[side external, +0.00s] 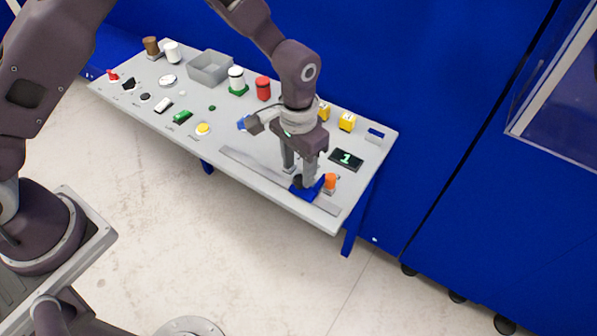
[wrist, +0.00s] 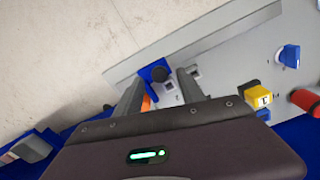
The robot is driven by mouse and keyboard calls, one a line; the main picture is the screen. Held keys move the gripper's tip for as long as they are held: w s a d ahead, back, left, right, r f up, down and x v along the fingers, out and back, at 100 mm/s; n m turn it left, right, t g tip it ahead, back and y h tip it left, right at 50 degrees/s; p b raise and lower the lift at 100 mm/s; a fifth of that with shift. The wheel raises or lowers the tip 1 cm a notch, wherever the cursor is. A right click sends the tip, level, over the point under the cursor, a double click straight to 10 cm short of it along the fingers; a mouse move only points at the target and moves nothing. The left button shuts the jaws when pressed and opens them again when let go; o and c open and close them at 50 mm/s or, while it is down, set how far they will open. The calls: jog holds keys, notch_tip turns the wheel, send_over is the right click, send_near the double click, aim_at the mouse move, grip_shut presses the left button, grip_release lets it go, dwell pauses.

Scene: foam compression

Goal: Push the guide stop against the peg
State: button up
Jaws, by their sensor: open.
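The guide stop is a blue block (side external: 307,192) with a black knob, sitting on the grey rail (side external: 255,165) near its right end. The orange peg (side external: 330,181) stands just right of the stop; I cannot tell if they touch. My gripper (side external: 299,178) is open, pointing down over the stop, its fingers partly hiding the block. In the wrist view, the blue stop (wrist: 152,69) and its black knob show between the fingertips (wrist: 160,76). The peg (wrist: 146,103) is mostly hidden behind the left finger there. I cannot tell if the fingers touch the stop.
The table's front edge runs close to the rail.

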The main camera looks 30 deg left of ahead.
aim_at(298, 178)
notch_tip(298, 178, up, 4)
jog(key=shift+r, duration=0.25)
jog(key=shift+r, duration=0.25)
jog(key=s+a+r+t, duration=0.1)
jog(key=s+a+r, duration=0.2)
jog(key=r, duration=0.3)
jog(key=s+a+r+n+t, duration=0.1)
jog(key=s+a+r, duration=0.15)
jog(key=r, duration=0.35)
jog(key=s+a+r+t, duration=0.1)
jog(key=s+a+r, duration=0.1)
jog(key=a+r, duration=0.3)
jog(key=s+a+r+n+t, duration=0.1)
jog(key=s+a+r, duration=0.1)
jog(key=s, duration=0.6)
jog(key=s+a+r+n+t, duration=0.1)
jog(key=s+a+r, duration=0.1)
jog(key=s, duration=0.6)
jog(key=shift+s+a+r+t, duration=0.15)
jog(key=shift+a+r+t, duration=0.15)
jog(key=shift+a, duration=0.35)
